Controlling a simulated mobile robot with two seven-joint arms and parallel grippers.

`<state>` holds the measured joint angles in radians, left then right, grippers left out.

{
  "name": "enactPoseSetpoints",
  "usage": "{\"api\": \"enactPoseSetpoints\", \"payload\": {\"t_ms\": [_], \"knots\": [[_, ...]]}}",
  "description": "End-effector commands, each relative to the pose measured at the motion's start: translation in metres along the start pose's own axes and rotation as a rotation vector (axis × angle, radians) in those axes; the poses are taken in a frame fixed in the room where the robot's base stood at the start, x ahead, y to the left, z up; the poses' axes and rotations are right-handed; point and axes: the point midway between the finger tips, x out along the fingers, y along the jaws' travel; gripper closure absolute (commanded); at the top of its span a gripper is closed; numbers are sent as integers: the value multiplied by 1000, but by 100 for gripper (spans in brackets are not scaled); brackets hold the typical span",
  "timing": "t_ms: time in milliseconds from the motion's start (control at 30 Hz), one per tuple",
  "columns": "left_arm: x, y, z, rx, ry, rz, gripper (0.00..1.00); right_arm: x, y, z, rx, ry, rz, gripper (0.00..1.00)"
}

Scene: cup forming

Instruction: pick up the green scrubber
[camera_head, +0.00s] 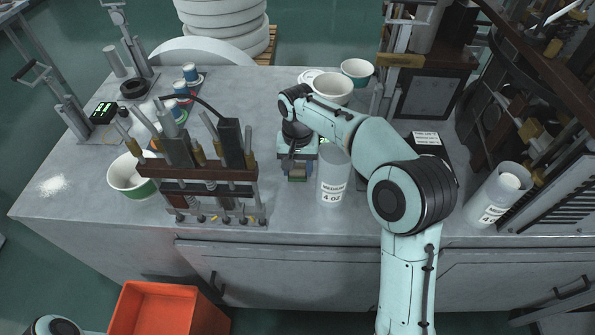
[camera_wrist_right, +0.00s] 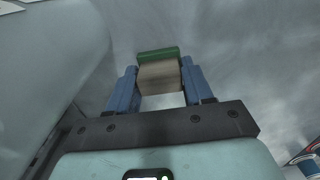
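The green scrubber (camera_wrist_right: 160,76) is a small block with a green top edge and a beige-brown body. In the right wrist view it sits between the two blue fingers of my right gripper (camera_wrist_right: 159,84), which meet it on both sides. In the head view my right gripper (camera_head: 298,168) points down over the table in front of the white cups, and the scrubber (camera_head: 297,179) shows small between its fingers. I cannot tell whether the scrubber touches the tabletop. My left gripper is out of view.
A white measuring cylinder (camera_head: 333,185) stands close to the right of my right gripper. A rack with upright tools (camera_head: 205,172) stands to its left. White cups (camera_head: 333,88) stand behind. An orange bin (camera_head: 160,310) is below the table's front edge (camera_head: 300,241).

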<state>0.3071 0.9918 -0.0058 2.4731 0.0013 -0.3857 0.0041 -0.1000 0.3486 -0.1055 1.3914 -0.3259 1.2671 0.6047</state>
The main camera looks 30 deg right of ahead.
Motion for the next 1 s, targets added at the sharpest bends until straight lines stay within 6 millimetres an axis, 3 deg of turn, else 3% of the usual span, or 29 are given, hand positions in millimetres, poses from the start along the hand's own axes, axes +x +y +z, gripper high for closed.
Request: {"api": "enactPoseSetpoints", "payload": {"t_ms": [333, 533, 767, 1000], "knots": [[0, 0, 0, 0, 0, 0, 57, -2, 0, 0, 0, 0, 0, 79], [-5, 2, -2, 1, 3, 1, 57, -20, -1, -1, -1, 2, -2, 79], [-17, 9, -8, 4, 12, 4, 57, -67, -1, -1, -1, 5, -4, 79], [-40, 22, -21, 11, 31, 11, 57, -134, -2, -2, -1, 8, -5, 79]]}}
